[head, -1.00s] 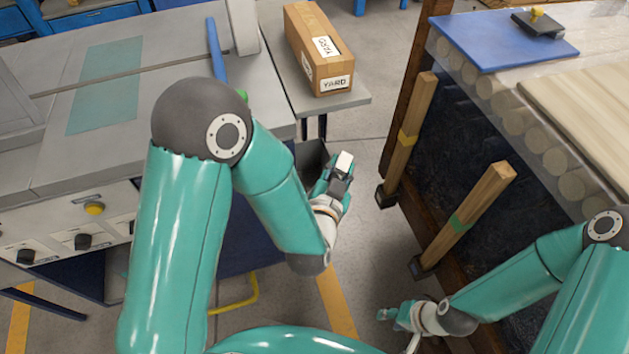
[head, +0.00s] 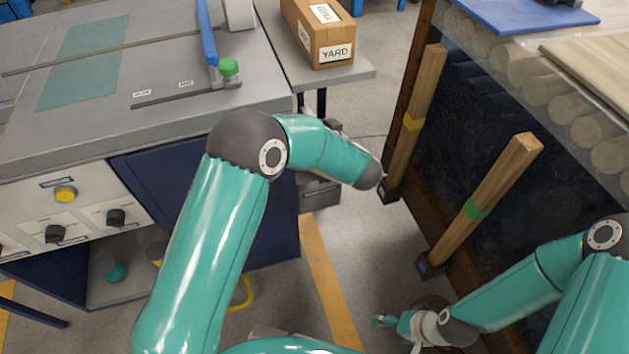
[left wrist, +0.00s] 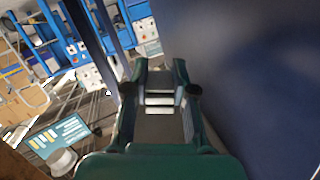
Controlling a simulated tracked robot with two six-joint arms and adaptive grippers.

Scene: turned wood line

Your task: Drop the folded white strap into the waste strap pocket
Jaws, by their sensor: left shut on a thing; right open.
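The folded white strap (left wrist: 159,99) shows as pale bands between the fingers of my left gripper (left wrist: 161,80) in the left wrist view. That gripper is shut on it. In the head view the left forearm hides the strap and nearly all of the gripper. A dark grey box-like pocket (head: 320,194) shows low beside the blue cabinet's right side, partly behind my left forearm; it looks like the waste strap pocket. Its opening is hidden. My right gripper (head: 384,320) is open and empty, low over the floor at the bottom centre.
The blue cabinet (head: 230,210) with its grey machine top stands at left. A cardboard box (head: 318,35) sits on a grey side table (head: 350,76). Two wooden posts (head: 418,110) lean near the dark panel at right. Floor between is clear.

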